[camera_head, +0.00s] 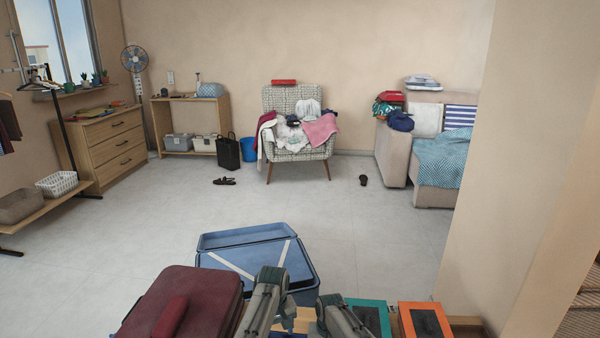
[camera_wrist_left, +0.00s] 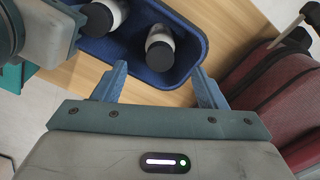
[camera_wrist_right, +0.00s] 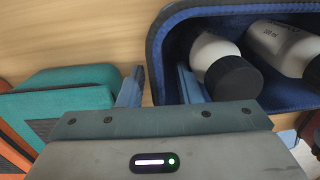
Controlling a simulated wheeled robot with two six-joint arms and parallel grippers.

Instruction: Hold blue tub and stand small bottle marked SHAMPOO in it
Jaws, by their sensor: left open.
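The blue tub (camera_wrist_left: 183,84) is at the top of the left wrist view. Two white bottles with dark caps are in it, one on the right (camera_wrist_left: 160,45) and one on the left (camera_wrist_left: 104,18). The same tub (camera_wrist_right: 164,38) is at the right of the right wrist view. One bottle there (camera_wrist_right: 287,45) bears small dark lettering, too small to read; the other bottle (camera_wrist_right: 225,66) is beside my right gripper. My left gripper (camera_wrist_left: 159,70) is open and empty at the tub's near rim.
A dark red suitcase (camera_head: 190,300) lies left of my arms, also close at the right in the left wrist view. An open blue suitcase (camera_head: 245,238) is beyond. A teal box (camera_head: 370,310) and an orange box (camera_head: 425,318) are at right. A wall (camera_head: 520,170) stands at right.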

